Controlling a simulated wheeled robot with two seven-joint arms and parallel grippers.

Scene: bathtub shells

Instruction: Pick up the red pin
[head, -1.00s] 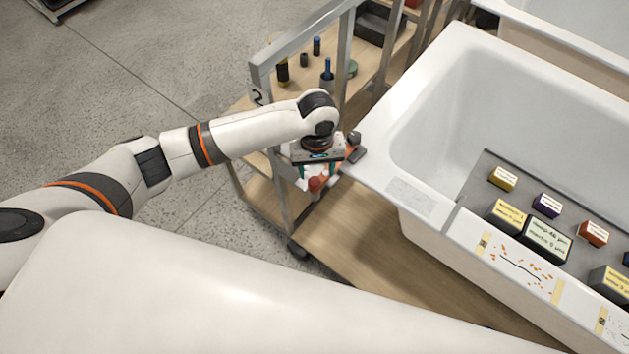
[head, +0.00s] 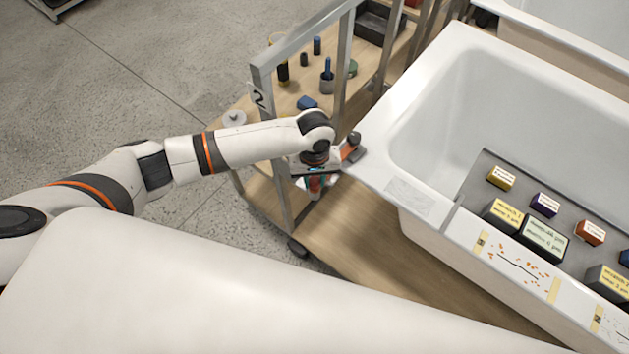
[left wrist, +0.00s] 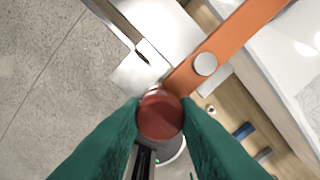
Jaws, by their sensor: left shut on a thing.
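The red pin (left wrist: 160,115) shows in the left wrist view as a round dark red head between my green fingertips. In the head view a small bit of the red pin (head: 316,184) shows below my left wrist, at the cart's corner post. My left gripper (left wrist: 163,112) is shut on the red pin, with one finger on each side of it. In the head view my left gripper (head: 316,181) is mostly hidden under its own wrist. The lower part of the pin is hidden. My right gripper is not in view.
An orange bar (left wrist: 225,55) with a round silver fastener lies close beside the pin. The cart's metal frame (head: 262,95) stands close to my arm. A white bathtub (head: 400,175) is at the right. Small cylinders stand on the cart's shelf (head: 290,95).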

